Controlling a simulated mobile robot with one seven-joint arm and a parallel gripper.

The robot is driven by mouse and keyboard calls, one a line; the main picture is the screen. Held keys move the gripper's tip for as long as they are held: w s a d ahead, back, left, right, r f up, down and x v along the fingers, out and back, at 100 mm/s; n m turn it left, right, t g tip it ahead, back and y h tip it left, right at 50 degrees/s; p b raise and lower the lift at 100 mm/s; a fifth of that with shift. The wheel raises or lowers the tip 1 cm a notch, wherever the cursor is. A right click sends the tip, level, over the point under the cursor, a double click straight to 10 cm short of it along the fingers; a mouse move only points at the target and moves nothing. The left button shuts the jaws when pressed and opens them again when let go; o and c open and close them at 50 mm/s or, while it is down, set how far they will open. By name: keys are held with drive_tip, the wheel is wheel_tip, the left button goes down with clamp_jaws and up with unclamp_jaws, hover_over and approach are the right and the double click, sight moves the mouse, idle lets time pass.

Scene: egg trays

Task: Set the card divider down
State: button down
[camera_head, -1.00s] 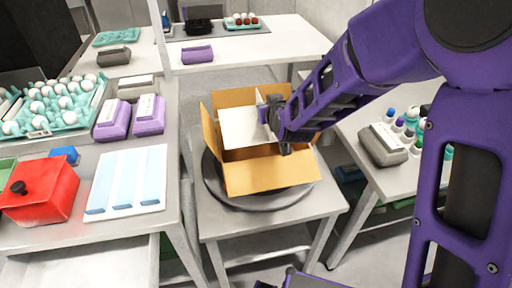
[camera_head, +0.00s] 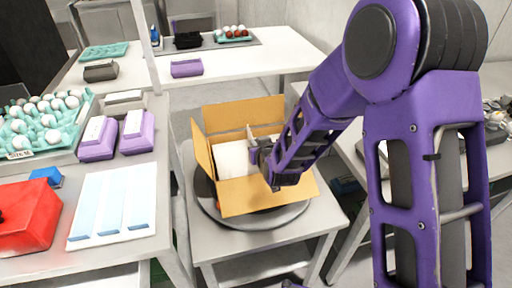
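The card divider (camera_head: 231,160) is a plain white sheet inside the open cardboard box (camera_head: 262,197). It sits below the rim, and its right edge meets my gripper (camera_head: 258,158). My gripper reaches into the box from the right. Its fingertips are small and partly hidden by the arm and the box, so I cannot tell whether they still pinch the sheet. What lies under the divider is hidden.
The box stands with its flaps spread on a dark round turntable (camera_head: 206,204) on a small grey table (camera_head: 318,217). The left table holds a teal egg tray (camera_head: 70,134), purple cartons (camera_head: 137,132) and a red box (camera_head: 27,218). The back table (camera_head: 280,62) has free room.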

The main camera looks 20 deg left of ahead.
drive_tip(key=shift+f, duration=0.45)
drive_tip(key=shift+f+b, duration=0.4)
drive_tip(key=shift+b, duration=0.1)
drive_tip(key=shift+f+b, duration=0.25)
drive_tip(key=shift+b, duration=0.1)
drive_tip(key=c, duration=1.1)
unclamp_jaws()
drive_tip(key=shift+o, duration=0.2)
drive_tip(key=shift+r, duration=0.1)
